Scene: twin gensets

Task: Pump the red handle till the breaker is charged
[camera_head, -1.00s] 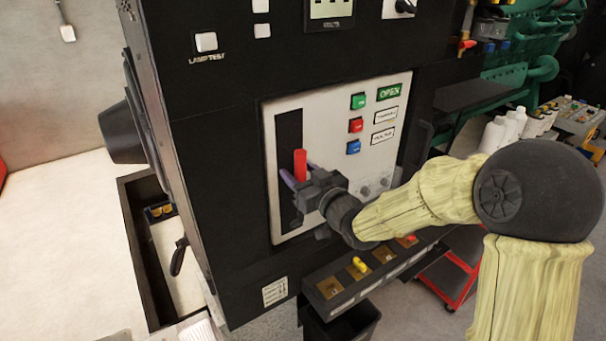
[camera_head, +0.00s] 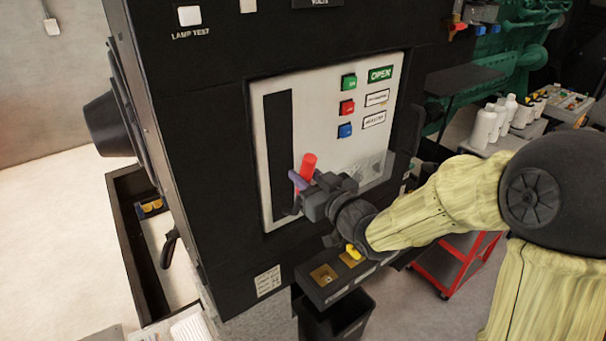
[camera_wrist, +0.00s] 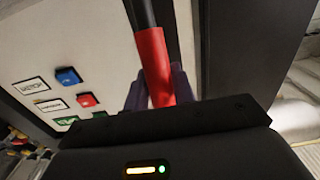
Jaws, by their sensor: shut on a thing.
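The red handle (camera_head: 307,167) stands out in front of the lower part of the dark slot (camera_head: 280,140) in the pale breaker panel. Its top leans to the right. My gripper (camera_head: 298,182) is shut on it, with the purple-grey fingers around the red grip. In the wrist view the red handle (camera_wrist: 154,66) runs between the fingers (camera_wrist: 158,88) on a black lever. The breaker panel (camera_head: 325,95) carries green, red and blue buttons and a green sign (camera_head: 380,74) reading OPEN. My gripper body hides the lower end of the handle.
Below the panel is a black ledge with brass-coloured plates (camera_head: 324,275) and a yellow knob (camera_head: 353,251). A dark bin (camera_head: 335,315) stands beneath it. White bottles (camera_head: 485,128) and a red cart (camera_head: 452,265) are at the right. A black rail (camera_head: 413,130) stands beside the panel.

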